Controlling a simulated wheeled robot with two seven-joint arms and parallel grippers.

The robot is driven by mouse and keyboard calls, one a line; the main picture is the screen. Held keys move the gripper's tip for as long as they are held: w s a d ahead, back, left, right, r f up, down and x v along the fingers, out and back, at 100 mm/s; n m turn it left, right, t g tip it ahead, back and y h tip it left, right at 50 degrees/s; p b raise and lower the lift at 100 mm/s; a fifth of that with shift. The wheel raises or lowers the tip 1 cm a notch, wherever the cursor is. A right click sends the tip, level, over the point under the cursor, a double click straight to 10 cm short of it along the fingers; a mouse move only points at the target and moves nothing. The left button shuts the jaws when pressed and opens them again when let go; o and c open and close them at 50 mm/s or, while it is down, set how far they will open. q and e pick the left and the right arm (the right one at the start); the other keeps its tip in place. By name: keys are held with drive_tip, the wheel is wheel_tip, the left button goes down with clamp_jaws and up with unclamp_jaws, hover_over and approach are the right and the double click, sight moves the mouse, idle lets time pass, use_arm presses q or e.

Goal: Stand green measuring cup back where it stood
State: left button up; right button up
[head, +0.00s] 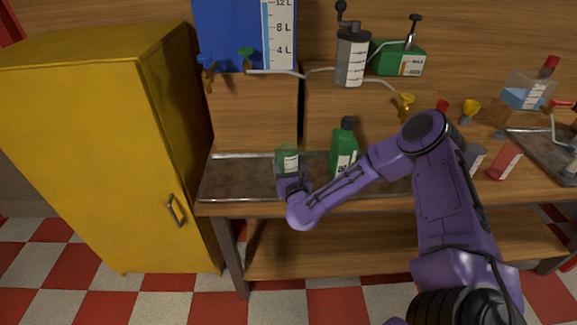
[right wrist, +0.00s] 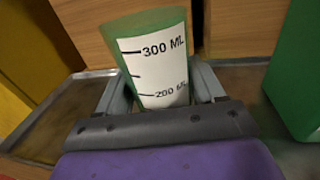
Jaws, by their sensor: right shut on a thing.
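The green measuring cup (head: 287,160) with a white scale label is at the left end of the bench, over a dark metal tray. In the right wrist view the cup (right wrist: 155,62) stands between the two fingers, its label reading 300 ML and 200 ML. My right gripper (head: 290,180) is shut on it, a finger on each side. The cup looks close to upright in the head view and slightly tilted in the wrist view. Its base is hidden by the gripper, so I cannot tell whether it touches the tray. My left gripper is not in view.
The metal tray (head: 235,178) has bare room left of the cup. A green bottle with a black cap (head: 343,150) stands just right of it. A wooden riser (head: 255,112) is behind. A yellow cabinet (head: 95,140) stands at the left. A red bottle (head: 504,162) is farther right.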

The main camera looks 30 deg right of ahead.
drive_tip(key=shift+f, duration=0.25)
drive_tip(key=o, duration=1.4)
drive_tip(key=b+v, duration=0.3)
drive_tip(key=v, duration=0.8)
drive_tip(key=s+a+f+n+g+y, duration=0.25)
drive_tip(key=s+f+n, duration=0.25)
drive_tip(key=f+n, duration=0.35)
drive_tip(key=s+a+f+n+g+y, duration=0.2)
drive_tip(key=s+a+f+n+g, duration=0.15)
drive_tip(key=f+n, duration=0.45)
drive_tip(key=s+d+f+n+g, duration=0.1)
drive_tip(key=s+f+n+g, duration=0.1)
drive_tip(key=s+n, duration=0.3)
drive_tip(key=s+d+f+n+g, duration=0.1)
drive_tip(key=s+f+n+g, duration=0.1)
drive_tip(key=s+n, duration=0.4)
drive_tip(key=s+d+f+n+g+h, duration=0.1)
drive_tip(key=s+f+n+g, duration=0.2)
drive_tip(key=s+n, duration=0.3)
drive_tip(key=shift+s+d+f, duration=0.15)
drive_tip(key=shift+s+f, duration=0.15)
drive_tip(key=shift+s, duration=0.35)
drive_tip(key=shift+s+d+f, duration=0.15)
drive_tip(key=shift+s+f, duration=0.2)
drive_tip(key=shift+s, duration=0.35)
